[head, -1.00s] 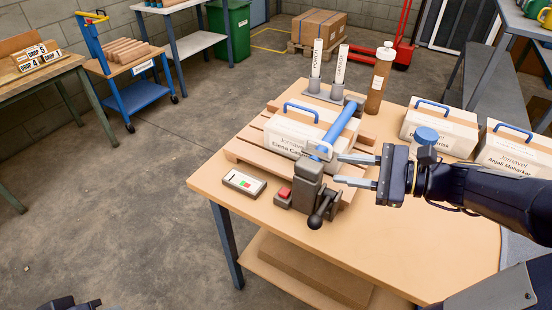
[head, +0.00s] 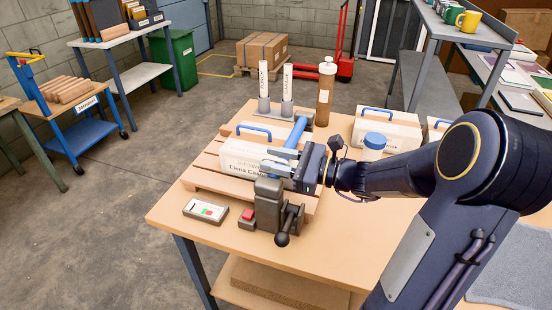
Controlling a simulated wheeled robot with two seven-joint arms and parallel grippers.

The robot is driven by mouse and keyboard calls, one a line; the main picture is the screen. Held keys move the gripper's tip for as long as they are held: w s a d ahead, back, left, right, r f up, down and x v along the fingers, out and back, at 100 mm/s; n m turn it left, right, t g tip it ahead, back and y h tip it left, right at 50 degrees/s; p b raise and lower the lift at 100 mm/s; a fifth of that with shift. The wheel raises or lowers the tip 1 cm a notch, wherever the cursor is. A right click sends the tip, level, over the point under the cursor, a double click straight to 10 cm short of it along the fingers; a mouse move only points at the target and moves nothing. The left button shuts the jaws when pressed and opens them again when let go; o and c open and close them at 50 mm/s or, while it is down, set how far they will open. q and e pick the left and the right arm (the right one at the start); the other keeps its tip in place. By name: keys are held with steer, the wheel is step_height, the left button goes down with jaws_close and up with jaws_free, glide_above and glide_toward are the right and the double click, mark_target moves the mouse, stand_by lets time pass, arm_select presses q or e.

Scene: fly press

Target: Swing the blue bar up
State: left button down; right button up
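The blue bar (head: 296,134) lies low, slanting across a white case (head: 240,156) on a slatted wooden pallet (head: 205,165). Its near end is by the dark grey press block (head: 268,203), which has a black-knobbed lever. My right gripper (head: 268,160) reaches in from the right at the bar's near end, just above the block. Its two fingers are apart, with the near part of the bar at or between them. The gripper body hides part of the bar, so I cannot tell whether the fingers press on it. My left gripper is out of view.
A control box (head: 205,210) and a red button (head: 248,215) lie near the table's front left. Two white tubes (head: 287,83) and a brown bottle (head: 325,92) stand behind. More white cases (head: 385,130) and a blue-lidded jar (head: 374,145) are at the right.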

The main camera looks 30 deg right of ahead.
jaws_close()
